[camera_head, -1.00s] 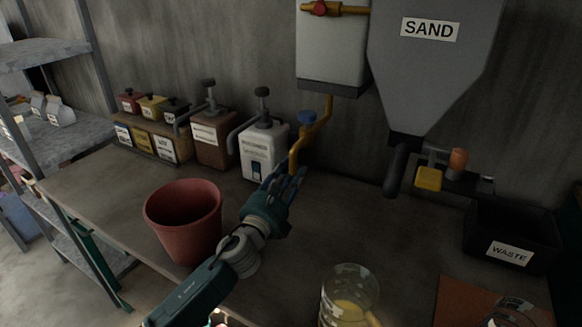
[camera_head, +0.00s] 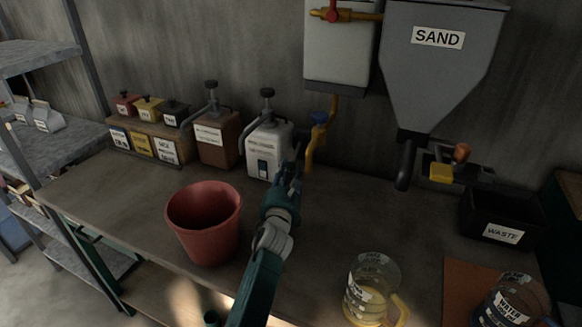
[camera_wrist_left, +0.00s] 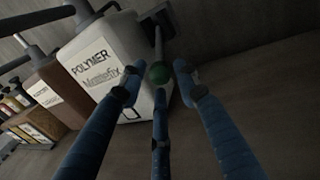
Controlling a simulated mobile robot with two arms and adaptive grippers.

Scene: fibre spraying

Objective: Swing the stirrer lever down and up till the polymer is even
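The white polymer container (camera_head: 268,151) stands on the bench against the wall, with a dark pump on top. In the left wrist view its label (camera_wrist_left: 93,69) reads "POLYMER Mattefix". My left gripper (camera_head: 294,168) is at the container's right side. In the left wrist view its blue fingers (camera_wrist_left: 160,90) are spread, with the knob just beyond and between the tips. I see no finger closed on it. The polymer inside is hidden. My right gripper is not in view.
A red bucket (camera_head: 205,228) stands left of my arm. A brown pump container (camera_head: 217,141) is beside the polymer. A blue-handled tap (camera_head: 318,118) hangs close right of my gripper. Glass jugs (camera_head: 371,290) stand at front right. Bare bench lies between.

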